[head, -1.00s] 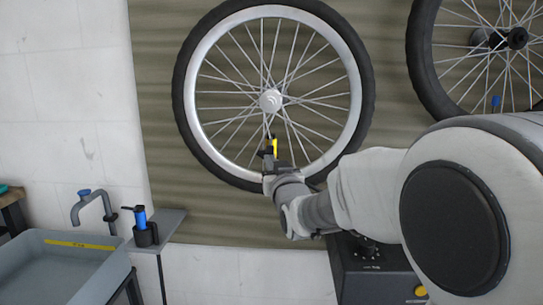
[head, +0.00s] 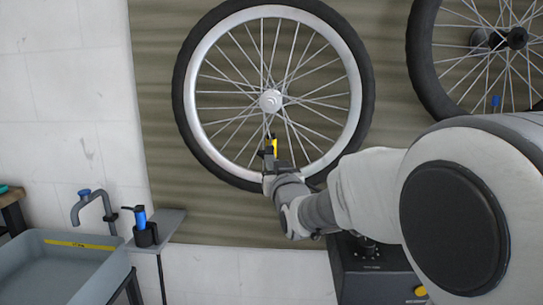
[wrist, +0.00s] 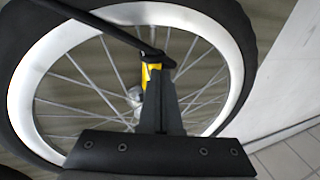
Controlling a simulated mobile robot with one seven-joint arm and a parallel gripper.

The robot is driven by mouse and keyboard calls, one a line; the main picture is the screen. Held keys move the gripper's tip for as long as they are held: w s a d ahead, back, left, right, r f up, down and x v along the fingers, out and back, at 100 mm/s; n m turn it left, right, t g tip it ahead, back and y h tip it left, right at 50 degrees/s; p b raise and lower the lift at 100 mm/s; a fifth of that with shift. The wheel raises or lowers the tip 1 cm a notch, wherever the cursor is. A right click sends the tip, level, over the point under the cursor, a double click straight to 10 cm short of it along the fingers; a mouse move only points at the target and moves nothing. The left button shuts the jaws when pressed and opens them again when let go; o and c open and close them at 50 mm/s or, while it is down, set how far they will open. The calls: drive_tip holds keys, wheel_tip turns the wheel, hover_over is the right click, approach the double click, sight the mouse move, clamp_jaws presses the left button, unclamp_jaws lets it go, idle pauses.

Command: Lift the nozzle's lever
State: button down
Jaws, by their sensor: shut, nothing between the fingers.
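The nozzle (head: 274,145) is a small yellow and black piece at the lower spokes of the white-rimmed wheel (head: 214,58). In the wrist view the yellow nozzle (wrist: 147,72) shows just beyond my fingers, with dark parts at its top. A black bar or hose runs from it to the upper left; I cannot tell for sure which dark part is the lever. My gripper (head: 268,165) is shut and empty, its fingers close below the nozzle. In the wrist view my gripper (wrist: 157,98) overlaps the nozzle's lower part; I cannot tell whether they touch.
A second wheel (head: 422,48) is at the upper right. A dark box (head: 365,285) with a yellow knob stands below my arm. A grey sink (head: 70,275), a tap (head: 85,203) and a shelf with a blue and black bottle (head: 142,225) are at the lower left.

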drive_tip(key=shift+r, duration=0.1)
drive_tip(key=shift+r+p, duration=1.2)
drive_tip(key=shift+r, duration=1.4)
drive_tip(key=shift+s+f+b, duration=0.25)
drive_tip(key=shift+s+b, duration=0.25)
drive_tip(key=b, duration=0.4)
approach(271, 151)
drive_tip(key=a+r, duration=0.2)
drive_tip(key=shift+w+a+r, duration=0.3)
drive_tip(key=shift+a, duration=0.1)
